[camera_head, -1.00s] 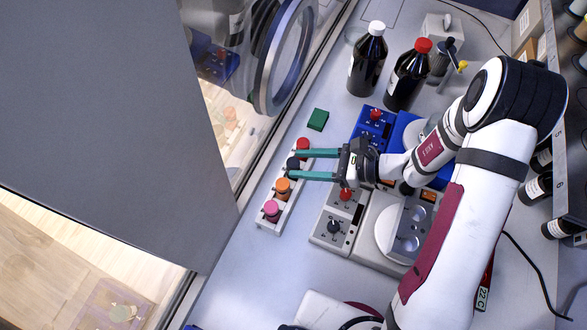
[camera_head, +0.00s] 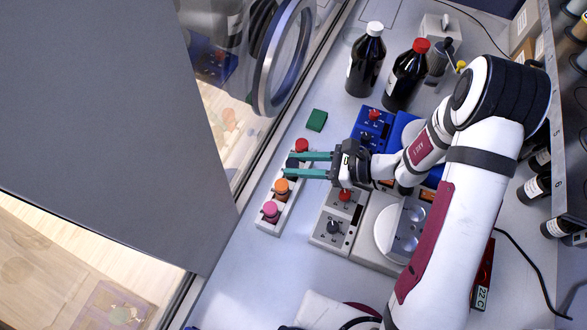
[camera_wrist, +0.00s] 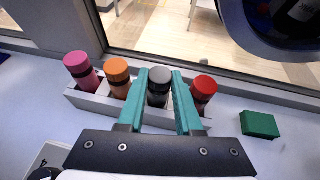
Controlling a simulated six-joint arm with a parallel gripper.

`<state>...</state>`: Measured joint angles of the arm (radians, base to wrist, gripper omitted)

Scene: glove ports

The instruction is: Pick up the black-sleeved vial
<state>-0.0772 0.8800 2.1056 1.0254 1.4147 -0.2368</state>
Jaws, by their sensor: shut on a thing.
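The black-sleeved vial (camera_wrist: 158,84) stands upright in a white rack (camera_wrist: 88,102) between an orange-capped vial (camera_wrist: 119,74) and a red-capped vial (camera_wrist: 203,88). A pink-capped vial (camera_wrist: 81,69) is at the rack's left end in the wrist view. My gripper (camera_wrist: 161,82) has its teal fingers on either side of the dark vial and is shut on it. In the head view my gripper (camera_head: 286,164) reaches over the rack (camera_head: 267,226) from the right, and its fingers partly hide the dark vial.
A green block (camera_head: 317,120) lies beyond the rack. A blue device (camera_head: 371,128), a grey box with knobs (camera_head: 335,232) and two dark bottles (camera_head: 366,62) stand on the bench. A glass window with a round port (camera_head: 285,55) runs along the rack's left side.

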